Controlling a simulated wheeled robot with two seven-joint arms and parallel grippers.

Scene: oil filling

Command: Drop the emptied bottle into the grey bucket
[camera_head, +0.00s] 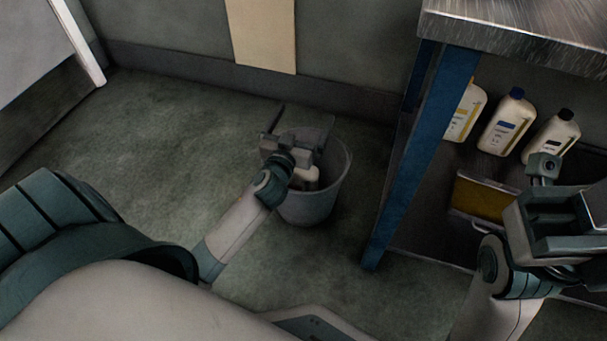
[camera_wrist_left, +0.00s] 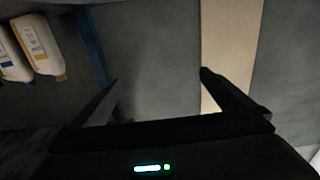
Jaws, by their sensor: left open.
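The grey bucket (camera_head: 312,207) stands on the floor left of the bench leg. My left gripper (camera_head: 302,128) is over the bucket and covers part of its rim. In the left wrist view its two fingers (camera_wrist_left: 158,80) are spread apart with nothing between them. A pale object, apparently the bottle (camera_head: 306,177), shows inside the bucket below my left gripper; most of it is hidden. My right gripper (camera_head: 565,195) is at the right, in front of the shelf; its jaw gap is not clear.
A metal-topped bench (camera_head: 520,25) with a blue leg (camera_head: 415,160) stands right of the bucket. Several white bottles (camera_head: 507,122) and a yellow box (camera_head: 486,197) are on its shelf. A wall (camera_head: 170,25) is behind the bucket. The floor to the left is clear.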

